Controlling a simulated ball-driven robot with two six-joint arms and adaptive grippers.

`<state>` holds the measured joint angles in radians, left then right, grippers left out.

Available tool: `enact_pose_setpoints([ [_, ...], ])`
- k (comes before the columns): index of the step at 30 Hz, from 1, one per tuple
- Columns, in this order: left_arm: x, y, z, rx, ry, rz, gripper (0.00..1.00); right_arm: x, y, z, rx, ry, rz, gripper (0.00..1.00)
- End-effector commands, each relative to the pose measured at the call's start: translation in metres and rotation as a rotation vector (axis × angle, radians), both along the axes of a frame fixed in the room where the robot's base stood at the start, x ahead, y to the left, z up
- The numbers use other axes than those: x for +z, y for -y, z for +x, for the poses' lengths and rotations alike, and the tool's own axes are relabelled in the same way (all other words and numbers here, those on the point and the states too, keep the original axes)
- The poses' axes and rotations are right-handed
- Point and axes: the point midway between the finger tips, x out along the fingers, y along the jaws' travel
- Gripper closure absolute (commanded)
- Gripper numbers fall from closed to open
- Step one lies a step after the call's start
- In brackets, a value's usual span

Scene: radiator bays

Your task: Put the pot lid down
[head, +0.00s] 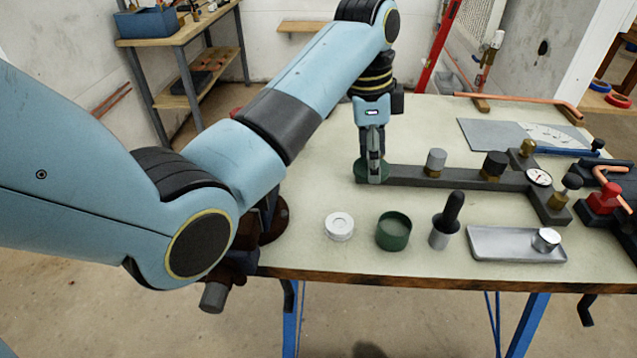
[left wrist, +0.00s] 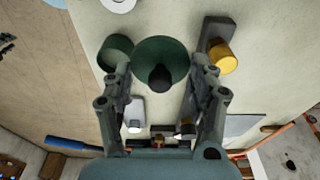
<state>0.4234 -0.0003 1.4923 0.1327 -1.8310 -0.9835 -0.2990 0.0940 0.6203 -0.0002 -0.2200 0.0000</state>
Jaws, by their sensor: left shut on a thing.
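The pot lid is a dark green disc with a black knob (left wrist: 160,78). My left gripper (head: 373,172) points down and is shut on the lid (head: 360,170), which its fingers partly hide in the head view. In the left wrist view the lid (left wrist: 160,52) lies between the fingers (left wrist: 161,66). The lid is by the left end of a dark bar; I cannot tell whether it touches the tabletop. An open green pot (head: 393,232) stands nearer the table's front edge, and also shows beside the lid in the left wrist view (left wrist: 113,52). My right gripper is not in view.
On the table (head: 330,262), a white round piece (head: 339,226) is left of the pot. A black-handled tool (head: 446,222) and a grey tray (head: 508,246) are right of it. The dark bar (head: 408,175) carries brass-based knobs. Table surface between bar and pot is clear.

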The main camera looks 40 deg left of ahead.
Motion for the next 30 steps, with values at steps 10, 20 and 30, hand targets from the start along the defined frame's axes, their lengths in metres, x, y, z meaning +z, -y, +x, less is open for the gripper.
enact_pose_setpoints([
  [10, -0.046, -0.079, -0.016, 0.003, -0.002, 0.003, 0.69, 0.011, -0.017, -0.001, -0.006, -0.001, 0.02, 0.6],
  [20, -0.079, -0.09, -0.02, 0.002, -0.005, 0.0, 0.69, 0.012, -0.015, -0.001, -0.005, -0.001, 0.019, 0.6],
  [30, -0.094, -0.09, -0.019, 0.002, 0.0, 0.001, 0.69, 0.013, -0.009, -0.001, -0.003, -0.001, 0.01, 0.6],
])
